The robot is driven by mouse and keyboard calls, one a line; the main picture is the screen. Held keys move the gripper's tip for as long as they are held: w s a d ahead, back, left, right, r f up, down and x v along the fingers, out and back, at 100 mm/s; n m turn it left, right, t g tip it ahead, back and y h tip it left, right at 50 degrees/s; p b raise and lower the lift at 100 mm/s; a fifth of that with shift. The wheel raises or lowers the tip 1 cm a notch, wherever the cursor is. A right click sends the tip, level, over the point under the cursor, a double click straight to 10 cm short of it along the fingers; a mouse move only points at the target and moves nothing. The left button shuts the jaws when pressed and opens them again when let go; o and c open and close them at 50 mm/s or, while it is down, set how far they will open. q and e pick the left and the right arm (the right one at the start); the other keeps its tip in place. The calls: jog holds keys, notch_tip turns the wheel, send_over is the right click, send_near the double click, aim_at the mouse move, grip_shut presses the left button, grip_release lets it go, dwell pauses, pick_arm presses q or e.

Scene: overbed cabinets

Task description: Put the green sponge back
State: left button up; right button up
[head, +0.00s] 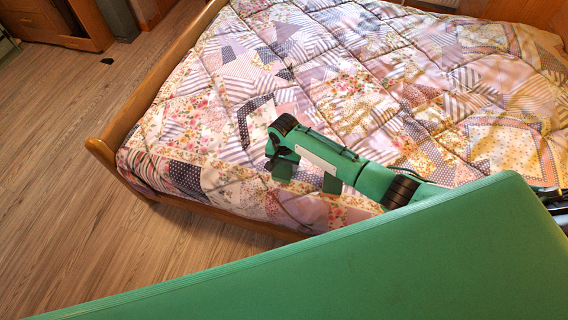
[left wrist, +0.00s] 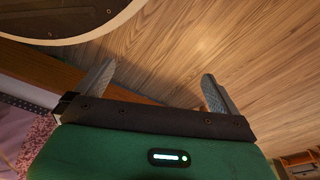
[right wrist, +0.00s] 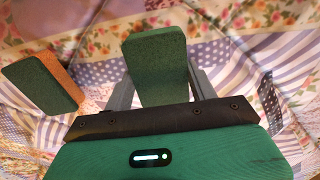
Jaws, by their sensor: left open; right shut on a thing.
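My right gripper (right wrist: 160,82) is shut on a green sponge (right wrist: 157,55), which stands out between its two fingers in the right wrist view. A second sponge-like block (right wrist: 38,84), with a green face and an orange side, is to the left of the held one, apart from it. In the head view my right arm reaches in from the right, with its hand low over the bed; its fingertips are hard to make out there. My left gripper (left wrist: 157,82) is open and empty, above the wooden floor in the left wrist view.
The bed (head: 350,80) has a patchwork quilt and a wooden frame (head: 150,82) along its left side. A wooden cabinet (head: 55,25) stands at the back left. A large green surface hides the lower front of the head view.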

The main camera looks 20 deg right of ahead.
jog(key=o, duration=1.1)
jog(key=shift+r, duration=0.55)
pick_arm(q)
jog(key=s+f+p, duration=0.1)
jog(key=f, duration=0.1)
jog(key=s+a+f, duration=0.1)
jog(key=s+f, duration=0.1)
jog(key=shift+f+p, duration=0.25)
jog(key=shift+p, duration=0.1)
pick_arm(e)
notch_tip(320, 180, up, 13)
jog(key=shift+f, duration=0.15)
pick_arm(q)
jog(key=shift+w, duration=0.1)
